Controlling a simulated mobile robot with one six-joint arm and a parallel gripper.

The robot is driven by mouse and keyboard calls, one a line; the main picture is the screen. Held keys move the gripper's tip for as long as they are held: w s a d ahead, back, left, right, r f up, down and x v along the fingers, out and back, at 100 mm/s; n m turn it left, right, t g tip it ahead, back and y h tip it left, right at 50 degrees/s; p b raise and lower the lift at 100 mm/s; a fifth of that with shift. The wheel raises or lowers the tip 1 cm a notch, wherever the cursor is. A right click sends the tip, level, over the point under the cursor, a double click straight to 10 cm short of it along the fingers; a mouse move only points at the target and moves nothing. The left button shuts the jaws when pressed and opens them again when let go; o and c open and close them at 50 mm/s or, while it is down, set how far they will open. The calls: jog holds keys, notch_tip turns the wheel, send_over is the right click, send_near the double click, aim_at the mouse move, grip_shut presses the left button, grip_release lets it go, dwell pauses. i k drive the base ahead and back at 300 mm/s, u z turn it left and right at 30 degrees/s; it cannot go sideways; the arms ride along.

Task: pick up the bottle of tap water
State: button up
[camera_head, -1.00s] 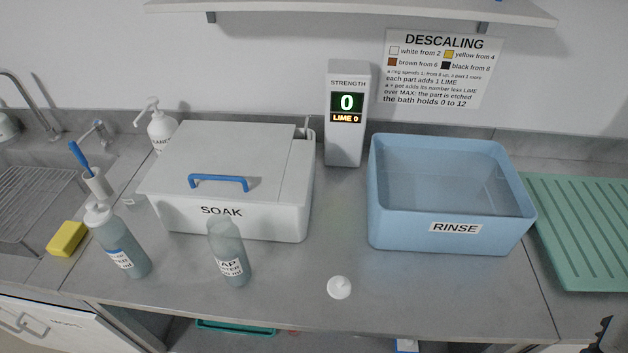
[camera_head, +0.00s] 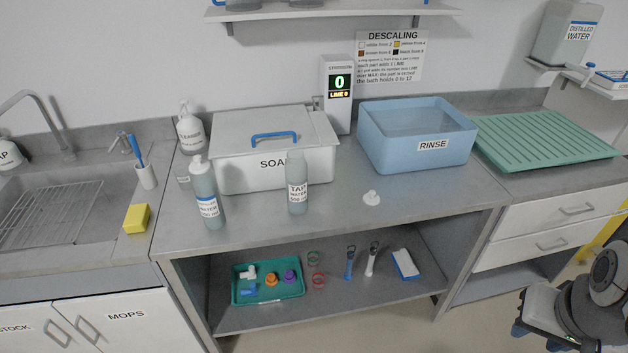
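The bottle of tap water (camera_head: 298,184) stands upright on the steel counter, in front of the right part of the SOAK box. It is grey-blue and clear, with a white label reading TAP WATER, and its top looks open, with no cap on it. A white cap (camera_head: 371,198) lies on the counter to its right. A similar bottle (camera_head: 207,192) with a white cap and a blue-banded label stands to its left. Dark and grey parts, likely of my own arm, show at the lower right. I cannot make out my gripper's fingers there.
The lidded SOAK box (camera_head: 225,180) stands behind the bottles. The blue RINSE basin (camera_head: 432,160) and green drainer (camera_head: 545,140) are to the right. A yellow sponge (camera_head: 137,218) lies by the sink. A teal tray (camera_head: 300,289) sits on the lower shelf.

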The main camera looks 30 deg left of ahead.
aim_at(296, 165)
jog(key=k, duration=1.05)
jog(key=u, duration=0.75)
jog(key=i, duration=1.5)
jog(key=u, duration=0.05)
